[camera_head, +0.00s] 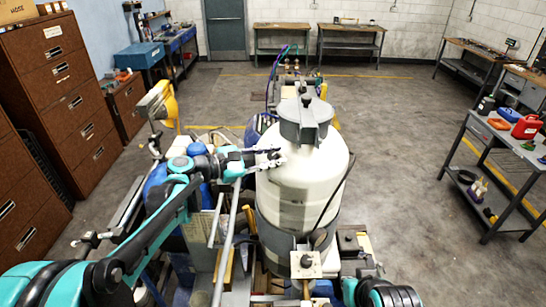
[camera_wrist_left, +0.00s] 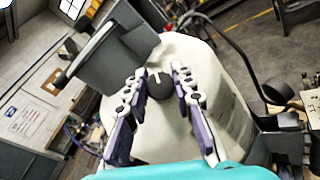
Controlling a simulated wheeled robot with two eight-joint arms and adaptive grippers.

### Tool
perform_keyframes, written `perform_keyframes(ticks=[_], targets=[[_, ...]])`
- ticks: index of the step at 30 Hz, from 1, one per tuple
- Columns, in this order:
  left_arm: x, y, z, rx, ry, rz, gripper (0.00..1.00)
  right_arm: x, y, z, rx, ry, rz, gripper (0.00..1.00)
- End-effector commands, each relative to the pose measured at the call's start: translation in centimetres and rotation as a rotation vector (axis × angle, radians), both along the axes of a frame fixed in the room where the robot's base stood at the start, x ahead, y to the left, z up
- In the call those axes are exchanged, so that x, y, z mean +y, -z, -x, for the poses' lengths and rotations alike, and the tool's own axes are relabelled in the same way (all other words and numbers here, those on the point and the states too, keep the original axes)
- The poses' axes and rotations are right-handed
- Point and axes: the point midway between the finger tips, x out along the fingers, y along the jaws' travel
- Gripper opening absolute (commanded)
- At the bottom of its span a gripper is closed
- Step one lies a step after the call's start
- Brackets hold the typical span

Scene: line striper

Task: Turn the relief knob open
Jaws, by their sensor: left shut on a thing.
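The relief knob (camera_wrist_left: 159,85) is a black round knob with a white line mark, on the side of a white tank (camera_wrist_left: 210,75). In the wrist view my left gripper (camera_wrist_left: 160,78) has one finger on each side of the knob and is shut on it. In the head view my left gripper (camera_head: 272,157) reaches from the left to the tank's upper left side, and the knob cannot be made out there. The white tank (camera_head: 290,185) stands upright on the line striper, under a grey lid (camera_head: 305,120).
A dark hose runs down the tank's right side. Metal handlebars (camera_head: 225,245) rise close to my left arm. Brown drawer cabinets (camera_head: 60,80) stand at the left, and a grey cart with a red can (camera_head: 527,127) at the right. The floor right of the tank is clear.

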Motion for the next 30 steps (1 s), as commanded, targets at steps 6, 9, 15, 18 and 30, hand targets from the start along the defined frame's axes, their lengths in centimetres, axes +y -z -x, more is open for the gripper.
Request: perform_keyframes(ticks=[6, 9, 15, 18, 30], targets=[[0.0, -0.1, 0.0, -0.088, 0.137, -0.126, 0.0, 0.0, -0.3, 0.0, 0.0, 0.0, 0.0, 0.0], [0.0, -0.1, 0.0, -0.129, 0.2, -0.185, 0.0, 0.0, -0.5, 0.0, 0.0, 0.0, 0.0, 0.0], [0.0, -0.2, 0.0, -0.212, 0.326, -0.302, 0.0, 0.0, -1.1, 0.0, 0.0, 0.0, 0.0, 0.0], [-0.1, -0.2, 0.1, -0.251, 0.389, -0.359, 0.0, 0.0, -1.5, 0.0, 0.0, 0.0, 0.0, 0.0], [-0.1, -0.1, 0.1, -0.382, 0.588, -0.545, 0.0, 0.0, -2.8, 0.0, 0.0, 0.0, 0.0, 0.0]])
